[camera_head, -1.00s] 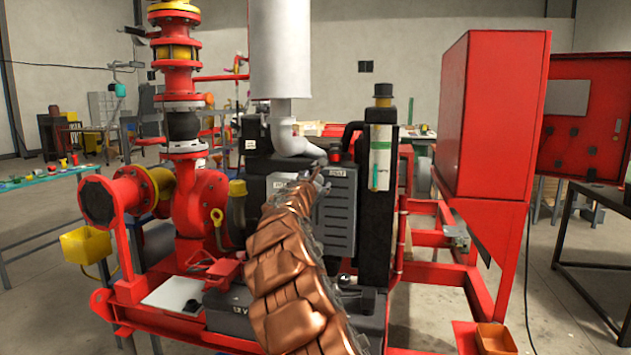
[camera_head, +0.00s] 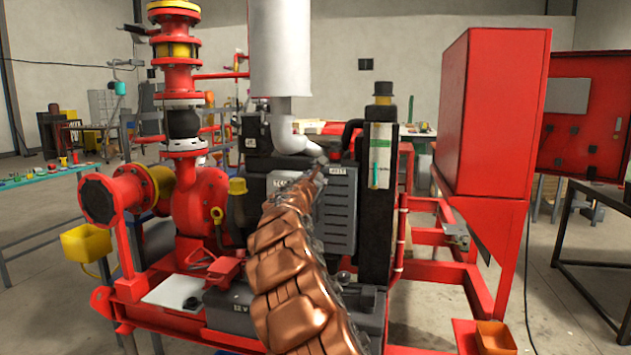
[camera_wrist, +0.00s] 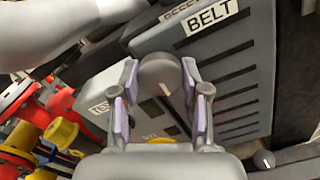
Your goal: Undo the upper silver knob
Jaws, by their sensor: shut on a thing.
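The silver knob (camera_wrist: 158,70) is a round grey knob with a pale mark on its face. In the head view my copper-coloured arm reaches to the top of the cover (camera_head: 339,212), and the knob and fingers cannot be made out. The cover (camera_wrist: 236,75) carries a BELT label (camera_wrist: 210,18) in the wrist view. A second grey round piece with a pale mark (camera_wrist: 264,160) shows at lower right.
A white pipe (camera_head: 291,138) drops from the white cylinder (camera_head: 281,50) close above the cover. A black column (camera_head: 378,230) stands just right of it. Red pump pipework (camera_head: 200,205) is on the left, and a red cabinet (camera_head: 490,120) on the right.

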